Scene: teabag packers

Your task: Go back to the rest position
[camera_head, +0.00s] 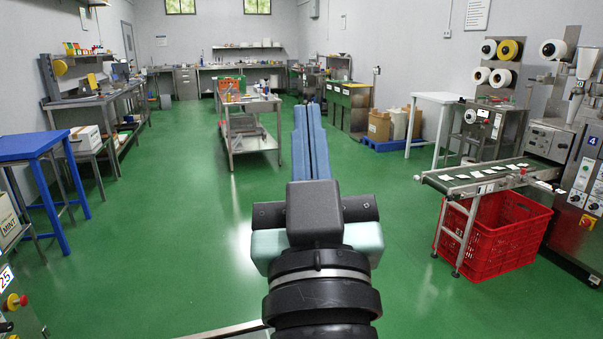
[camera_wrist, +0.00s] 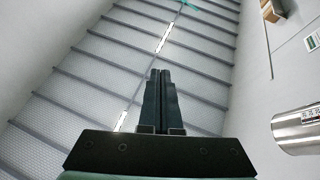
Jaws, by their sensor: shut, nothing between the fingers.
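My gripper (camera_head: 310,108) is in the middle of the head view, stretched out ahead over the green floor. Its two long blue-grey fingers lie side by side, shut and empty. In the wrist view my gripper (camera_wrist: 161,73) also shows with its dark fingers together and nothing between them.
A conveyor (camera_head: 490,177) with white teabags stands at the right above a red crate (camera_head: 492,240). A blue table (camera_head: 30,147) is at the left. A steel cart (camera_head: 250,105) stands ahead. Green floor (camera_head: 160,220) is open between them. A metal cylinder (camera_wrist: 300,130) is at the wrist view's right.

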